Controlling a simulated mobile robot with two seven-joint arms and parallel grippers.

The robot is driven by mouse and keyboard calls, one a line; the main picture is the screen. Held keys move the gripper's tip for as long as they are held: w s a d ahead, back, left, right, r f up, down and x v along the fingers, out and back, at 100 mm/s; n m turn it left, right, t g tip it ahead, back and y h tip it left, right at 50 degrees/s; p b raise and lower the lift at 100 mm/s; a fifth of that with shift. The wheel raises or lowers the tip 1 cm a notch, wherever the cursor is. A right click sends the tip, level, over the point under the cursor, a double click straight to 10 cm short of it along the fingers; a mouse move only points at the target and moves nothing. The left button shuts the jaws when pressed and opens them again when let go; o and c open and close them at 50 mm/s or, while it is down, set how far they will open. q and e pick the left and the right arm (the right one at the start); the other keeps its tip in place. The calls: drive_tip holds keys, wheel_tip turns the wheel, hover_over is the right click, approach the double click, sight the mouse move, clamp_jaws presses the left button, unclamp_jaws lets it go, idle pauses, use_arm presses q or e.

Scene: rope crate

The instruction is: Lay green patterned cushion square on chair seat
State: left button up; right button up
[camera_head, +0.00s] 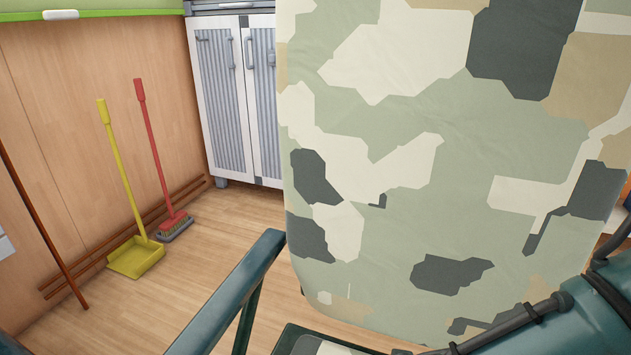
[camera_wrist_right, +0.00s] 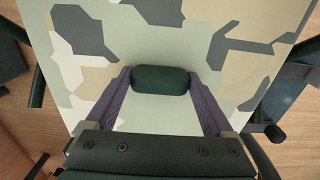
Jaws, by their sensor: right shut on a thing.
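The green patterned cushion (camera_head: 430,180) has a camouflage print of pale green, cream, tan and dark grey. It fills most of the right half of the head view, close to the camera. In the right wrist view the cushion (camera_wrist_right: 165,40) spreads behind my right gripper (camera_wrist_right: 160,80). The purple fingers are shut on a dark green rounded grip (camera_wrist_right: 160,79) at the cushion's face. A dark teal armrest (camera_head: 235,285), apparently the chair's, shows at the lower middle of the head view. The cushion hides most of what lies behind it. My left gripper is out of view.
A yellow dustpan (camera_head: 137,256) and a red brush (camera_head: 174,225) stand by the wooden wall at left. A white cabinet (camera_head: 222,100) stands at the back. A green-topped counter (camera_head: 100,9) runs along the upper left. Wooden floor (camera_head: 215,245) between them is clear.

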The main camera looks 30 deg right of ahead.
drive_tip(key=shift+f+b, duration=0.3)
drive_tip(key=shift+f, duration=0.05)
drive_tip(key=o, duration=1.5)
drive_tip(key=shift+c, duration=0.2)
wheel_tip(320, 180, up, 9)
drive_tip(key=p, duration=0.5)
drive_tip(key=shift+f+p, duration=0.1)
drive_tip(key=shift+p, duration=0.25)
drive_tip(key=shift+r, duration=0.6)
